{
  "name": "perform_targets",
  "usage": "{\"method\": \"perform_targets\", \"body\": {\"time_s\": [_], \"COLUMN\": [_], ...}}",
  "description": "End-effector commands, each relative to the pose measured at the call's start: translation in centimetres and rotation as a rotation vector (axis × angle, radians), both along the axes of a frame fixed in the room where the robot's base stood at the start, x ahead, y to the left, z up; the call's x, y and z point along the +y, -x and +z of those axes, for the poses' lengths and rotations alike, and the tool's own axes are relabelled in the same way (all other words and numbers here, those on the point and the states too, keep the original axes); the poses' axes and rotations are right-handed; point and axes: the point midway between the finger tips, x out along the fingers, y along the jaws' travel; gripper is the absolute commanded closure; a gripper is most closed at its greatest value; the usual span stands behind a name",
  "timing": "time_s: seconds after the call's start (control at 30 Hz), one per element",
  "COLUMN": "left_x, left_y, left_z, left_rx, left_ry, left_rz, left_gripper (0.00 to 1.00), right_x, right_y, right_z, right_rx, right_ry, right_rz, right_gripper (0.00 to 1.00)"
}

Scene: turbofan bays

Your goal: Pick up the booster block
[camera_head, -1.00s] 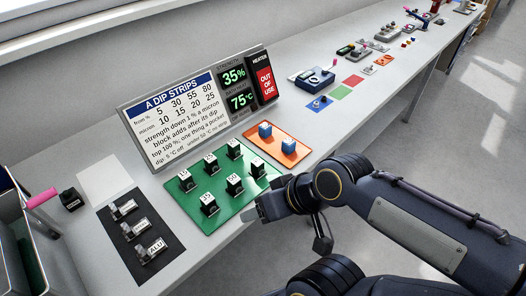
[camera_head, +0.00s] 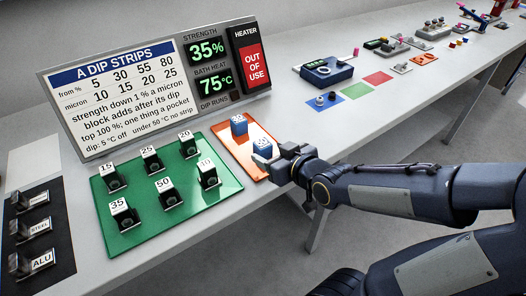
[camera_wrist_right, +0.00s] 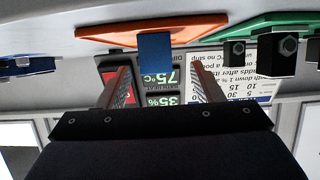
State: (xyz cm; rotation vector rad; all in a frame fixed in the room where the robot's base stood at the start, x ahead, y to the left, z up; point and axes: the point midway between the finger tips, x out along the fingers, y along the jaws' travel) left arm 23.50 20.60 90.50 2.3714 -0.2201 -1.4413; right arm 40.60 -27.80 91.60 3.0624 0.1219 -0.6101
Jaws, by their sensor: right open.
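Two blue blocks stand on an orange mat (camera_head: 232,136). I cannot tell from the labels which is called the booster. My right gripper (camera_head: 284,164) is open, close beside the front block on its right. In the right wrist view, a blue block (camera_wrist_right: 155,52) shows between and beyond the spread fingers of the gripper (camera_wrist_right: 161,72), with nothing held. My left gripper is not in view.
A green mat (camera_head: 120,222) with several numbered black blocks lies left of the orange mat. A sign board (camera_head: 125,90) with display panels stands behind. A dark mat (camera_head: 60,255) with labelled pieces is at far left. A blue device (camera_head: 327,70) sits farther along the table.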

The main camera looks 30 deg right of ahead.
Motion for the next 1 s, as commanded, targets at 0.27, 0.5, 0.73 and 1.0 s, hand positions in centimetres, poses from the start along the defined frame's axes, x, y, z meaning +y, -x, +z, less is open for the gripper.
{"method": "perform_targets", "body": {"time_s": [0.27, 0.5, 0.73, 1.0], "left_x": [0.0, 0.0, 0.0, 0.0], "left_y": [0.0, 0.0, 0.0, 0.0], "left_z": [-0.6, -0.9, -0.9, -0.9], "left_rx": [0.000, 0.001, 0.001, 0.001], "left_ry": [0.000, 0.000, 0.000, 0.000], "left_rz": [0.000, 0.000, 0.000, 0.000], "left_gripper": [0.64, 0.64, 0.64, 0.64], "right_x": [-0.1, -0.2, -0.1, -0.1], "right_y": [-2.1, -4.8, -5.3, -5.2], "right_z": [-1.5, -2.8, -2.9, -2.9], "right_rx": [0.004, 0.002, -0.001, -0.001], "right_ry": [0.000, 0.001, -0.001, -0.001], "right_rz": [0.000, -0.001, -0.001, -0.001], "right_gripper": [0.40, 0.40, 0.40, 0.65]}}
